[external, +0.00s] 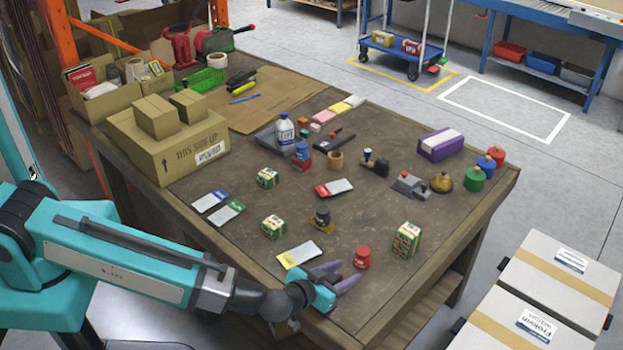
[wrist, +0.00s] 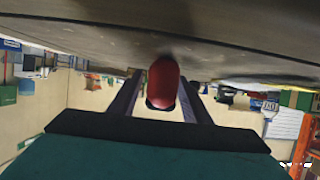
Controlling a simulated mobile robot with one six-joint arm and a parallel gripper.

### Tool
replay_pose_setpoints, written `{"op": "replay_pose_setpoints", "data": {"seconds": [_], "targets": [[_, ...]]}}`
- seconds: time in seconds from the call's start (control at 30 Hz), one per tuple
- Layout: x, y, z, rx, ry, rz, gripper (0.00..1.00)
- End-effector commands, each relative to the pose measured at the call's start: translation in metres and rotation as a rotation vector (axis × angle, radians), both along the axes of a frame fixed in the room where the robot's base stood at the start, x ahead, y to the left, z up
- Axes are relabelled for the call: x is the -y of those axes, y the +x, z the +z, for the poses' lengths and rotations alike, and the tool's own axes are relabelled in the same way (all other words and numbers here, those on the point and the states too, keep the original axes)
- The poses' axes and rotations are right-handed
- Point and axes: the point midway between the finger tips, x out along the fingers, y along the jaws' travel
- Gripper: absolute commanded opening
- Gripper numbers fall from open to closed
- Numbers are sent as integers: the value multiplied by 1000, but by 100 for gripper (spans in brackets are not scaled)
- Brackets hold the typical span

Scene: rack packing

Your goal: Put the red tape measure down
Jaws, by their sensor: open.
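A small red rounded thing, which I take for the red tape measure (external: 362,257), stands on the table near its front edge. My gripper (external: 349,272) is low over that edge, open, with its two fingers pointing at the red thing. In the wrist view the red tape measure (wrist: 163,82) shows upside down between the two open fingers (wrist: 160,90), with its base against the tabletop. No finger clearly touches it. The external view shows it just beyond the fingertips.
A green and yellow box (external: 407,239) stands to the right of the red thing. A yellow and white packet (external: 299,254) lies to the left, with a dark stamp-like item (external: 322,219) behind. A large carton (external: 167,148) stands at the back left. Bare tabletop (external: 365,205) lies between.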

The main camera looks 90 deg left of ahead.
Motion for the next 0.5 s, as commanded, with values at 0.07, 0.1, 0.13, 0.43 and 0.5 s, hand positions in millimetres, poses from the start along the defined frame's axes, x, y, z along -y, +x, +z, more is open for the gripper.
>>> {"op": "replay_pose_setpoints", "data": {"seconds": [0.07, 0.1, 0.13, 0.43, 0.5], "targets": [[0, 0, 1, 1, -1, 0, 44], [0, 0, 2, 1, -1, 0, 44], [1, -1, 3, 0, 0, 0, 44], [19, -20, 13, 0, 0, -2, 44], [25, -26, 17, 0, 0, -1, 44]]}}
